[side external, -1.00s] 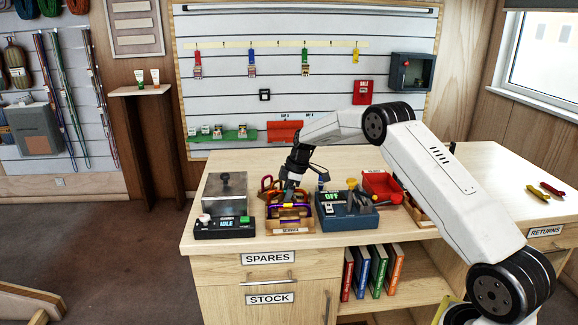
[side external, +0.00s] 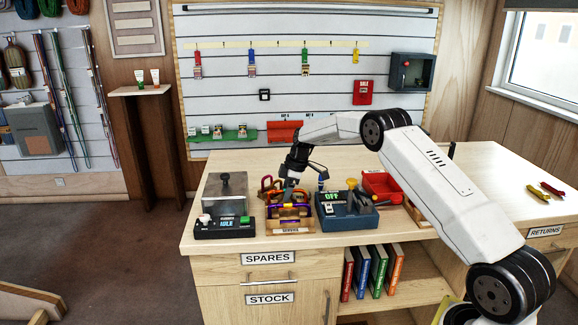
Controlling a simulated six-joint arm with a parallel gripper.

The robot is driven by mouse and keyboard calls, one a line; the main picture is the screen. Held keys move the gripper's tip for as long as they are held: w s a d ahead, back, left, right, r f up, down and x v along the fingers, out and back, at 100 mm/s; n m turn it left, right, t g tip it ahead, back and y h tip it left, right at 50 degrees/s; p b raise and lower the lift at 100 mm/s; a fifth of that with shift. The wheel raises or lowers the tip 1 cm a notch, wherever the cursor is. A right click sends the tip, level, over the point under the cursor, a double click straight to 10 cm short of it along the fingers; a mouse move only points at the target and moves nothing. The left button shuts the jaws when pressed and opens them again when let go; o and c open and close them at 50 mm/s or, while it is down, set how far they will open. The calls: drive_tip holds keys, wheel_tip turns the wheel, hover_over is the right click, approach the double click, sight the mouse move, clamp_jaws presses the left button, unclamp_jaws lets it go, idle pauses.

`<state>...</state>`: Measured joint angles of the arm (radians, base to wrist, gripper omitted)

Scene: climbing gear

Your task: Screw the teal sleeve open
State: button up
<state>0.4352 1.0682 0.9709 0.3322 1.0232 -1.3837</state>
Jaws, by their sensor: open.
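A wooden rack (side external: 291,228) labelled SERVICE stands on the counter and holds several carabiners in purple, yellow and orange. My gripper (side external: 289,191) points down at the rack's upper part, among or just above the carabiners, and nothing is visible held in it. The jaws are small and dark here. I cannot make out a teal sleeve; it is too small or hidden by my gripper.
A machine reading IDLE (side external: 224,228) with a clear cover stands left of the rack. A blue device reading OFF (side external: 345,220) stands close on its right, with a red bin (side external: 383,184) behind.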

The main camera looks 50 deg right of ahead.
drive_tip(key=shift+r, duration=1.45)
idle(0.4)
drive_tip(key=shift+s+a, duration=0.5)
drive_tip(key=shift+s, duration=0.05)
drive_tip(key=shift+f, duration=0.2)
drive_tip(key=shift+w+f, duration=0.1)
drive_tip(key=shift+f, duration=1.15)
drive_tip(key=shift+w+d, duration=0.45)
drive_tip(key=shift+w, duration=0.05)
idle(0.4)
